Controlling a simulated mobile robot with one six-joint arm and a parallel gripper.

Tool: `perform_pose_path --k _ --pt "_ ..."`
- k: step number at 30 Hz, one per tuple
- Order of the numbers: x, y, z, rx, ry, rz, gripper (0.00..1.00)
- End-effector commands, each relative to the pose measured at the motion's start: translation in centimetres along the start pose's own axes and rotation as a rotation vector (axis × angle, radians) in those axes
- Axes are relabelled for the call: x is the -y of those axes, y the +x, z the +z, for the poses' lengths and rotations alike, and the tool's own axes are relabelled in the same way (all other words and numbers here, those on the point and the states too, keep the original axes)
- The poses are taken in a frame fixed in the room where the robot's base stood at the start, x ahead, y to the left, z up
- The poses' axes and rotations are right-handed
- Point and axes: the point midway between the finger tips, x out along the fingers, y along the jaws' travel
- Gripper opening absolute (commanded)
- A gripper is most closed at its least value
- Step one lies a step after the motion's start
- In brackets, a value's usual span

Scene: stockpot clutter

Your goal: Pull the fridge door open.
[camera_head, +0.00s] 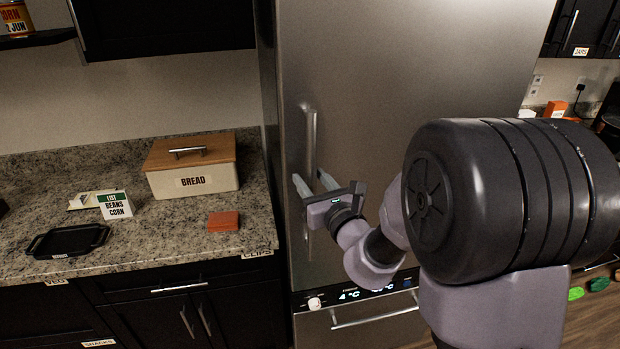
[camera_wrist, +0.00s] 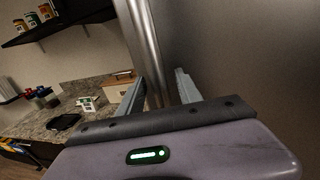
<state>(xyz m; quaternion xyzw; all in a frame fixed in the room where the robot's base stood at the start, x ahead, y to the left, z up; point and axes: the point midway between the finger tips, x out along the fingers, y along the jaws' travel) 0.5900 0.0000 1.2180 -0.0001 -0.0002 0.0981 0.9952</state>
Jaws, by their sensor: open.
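The fridge (camera_head: 400,60) is a tall stainless steel unit, and its door is shut. A vertical bar handle (camera_head: 311,135) is on the left side of the door. My gripper (camera_head: 315,184) is open at the lower part of the handle. In the wrist view the handle (camera_wrist: 145,50) passes between the two fingers of my gripper (camera_wrist: 158,88), with a finger on either side. Contact between the fingers and the bar cannot be made out. My arm hides part of the door's lower right.
A granite counter (camera_head: 150,240) left of the fridge holds a bread box (camera_head: 192,168), a list card (camera_head: 116,205), a black tray (camera_head: 68,241) and an orange-red block (camera_head: 223,221). A lower drawer handle (camera_head: 375,318) and a display panel (camera_head: 350,295) sit below the door.

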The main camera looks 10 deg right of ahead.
Motion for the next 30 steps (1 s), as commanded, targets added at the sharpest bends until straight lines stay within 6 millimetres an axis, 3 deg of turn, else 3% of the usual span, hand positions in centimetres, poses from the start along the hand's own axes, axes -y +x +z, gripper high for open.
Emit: perform_pose_path --k 4,11,30 --pt "0.01 -0.02 0.03 0.0 0.0 0.0 0.41" --pt "0.01 -0.04 0.04 0.0 0.0 0.0 0.0" --pt "0.02 -0.06 0.05 -0.001 0.0 0.0 0.0"
